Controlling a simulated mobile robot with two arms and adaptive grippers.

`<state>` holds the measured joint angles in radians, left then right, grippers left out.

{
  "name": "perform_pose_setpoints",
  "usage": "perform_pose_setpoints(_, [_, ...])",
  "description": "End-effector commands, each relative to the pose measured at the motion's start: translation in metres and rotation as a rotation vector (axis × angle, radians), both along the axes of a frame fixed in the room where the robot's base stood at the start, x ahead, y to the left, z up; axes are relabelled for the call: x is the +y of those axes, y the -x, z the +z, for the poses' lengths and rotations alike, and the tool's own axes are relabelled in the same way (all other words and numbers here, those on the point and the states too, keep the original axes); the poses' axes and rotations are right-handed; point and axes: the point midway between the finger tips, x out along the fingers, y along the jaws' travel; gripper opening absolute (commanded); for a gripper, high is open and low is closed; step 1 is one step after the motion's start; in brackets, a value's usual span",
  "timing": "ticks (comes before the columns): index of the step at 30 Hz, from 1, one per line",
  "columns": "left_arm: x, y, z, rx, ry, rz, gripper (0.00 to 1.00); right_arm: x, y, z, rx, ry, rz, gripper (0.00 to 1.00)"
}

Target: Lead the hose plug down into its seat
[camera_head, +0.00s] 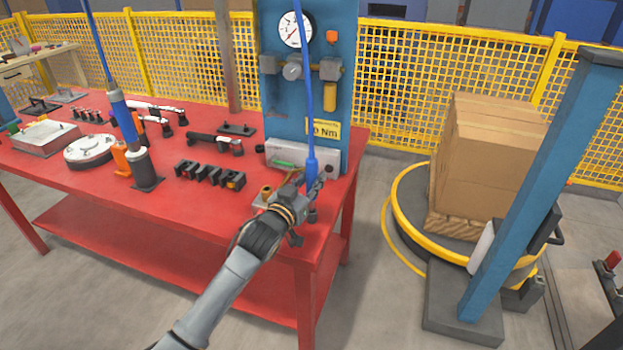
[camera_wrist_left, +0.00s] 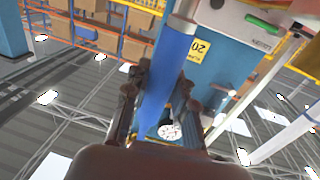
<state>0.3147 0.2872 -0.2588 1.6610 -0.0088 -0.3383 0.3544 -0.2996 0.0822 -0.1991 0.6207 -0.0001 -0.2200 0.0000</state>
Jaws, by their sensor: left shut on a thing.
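The blue hose (camera_head: 305,85) hangs down from above, in front of the blue panel, and ends in a thicker blue plug (camera_head: 311,166). My left gripper (camera_head: 314,187) is shut on the hose plug above the table's right front corner. In the left wrist view a blue length of the plug (camera_wrist_left: 168,70) runs between the two fingers of the gripper (camera_wrist_left: 160,98). The plug's lower end is hidden by the gripper. I cannot make out the seat for certain; a small brass-coloured fitting (camera_head: 265,193) stands just left of the gripper. My right gripper is out of view.
The red table (camera_head: 215,210) carries black blocks (camera_head: 208,175), a round flange (camera_head: 88,149) and a hanging blue tool (camera_head: 123,115). The blue panel (camera_head: 285,105) with a gauge (camera_head: 294,30) stands behind the gripper. Right of the table are a blue post (camera_head: 540,190) and boxes (camera_head: 490,155).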

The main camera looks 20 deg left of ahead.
Motion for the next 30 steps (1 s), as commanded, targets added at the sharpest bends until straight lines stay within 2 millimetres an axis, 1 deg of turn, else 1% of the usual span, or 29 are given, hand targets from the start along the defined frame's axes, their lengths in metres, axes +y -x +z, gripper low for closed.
perform_pose_setpoints(30, [0.0,0.0,-0.021,0.0,0.0,0.0,0.0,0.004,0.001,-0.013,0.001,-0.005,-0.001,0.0])
